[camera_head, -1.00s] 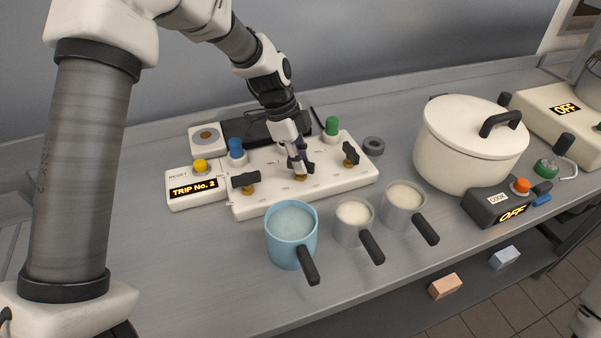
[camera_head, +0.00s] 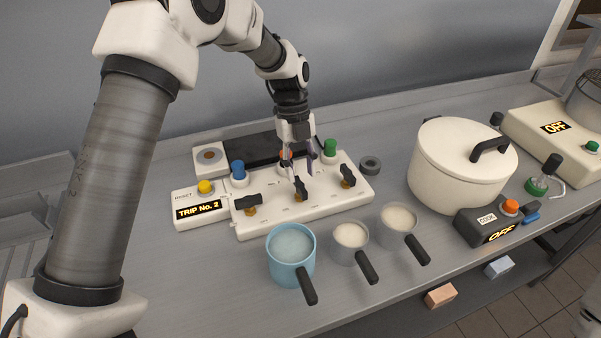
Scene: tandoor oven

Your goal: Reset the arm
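My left arm comes in from the left, and its gripper (camera_head: 301,168) points down over the white control panel (camera_head: 320,203). The two fingers stand apart, so it is open, and I see nothing held between them. Below the fingertips is the middle black lever (camera_head: 299,190), which stands more upright in the picture than the left black lever (camera_head: 246,203). Whether a fingertip touches the middle lever I cannot tell. A right black lever (camera_head: 347,177) is clear of the gripper. My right gripper is not in view.
A blue knob (camera_head: 238,170) and a green knob (camera_head: 330,148) flank the gripper. A yellow reset button (camera_head: 205,187) sits left, by a "TRIP No. 2" display. A blue mug (camera_head: 291,247) and two small pans (camera_head: 350,237) stand in front; a lidded pot (camera_head: 462,168) stands right.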

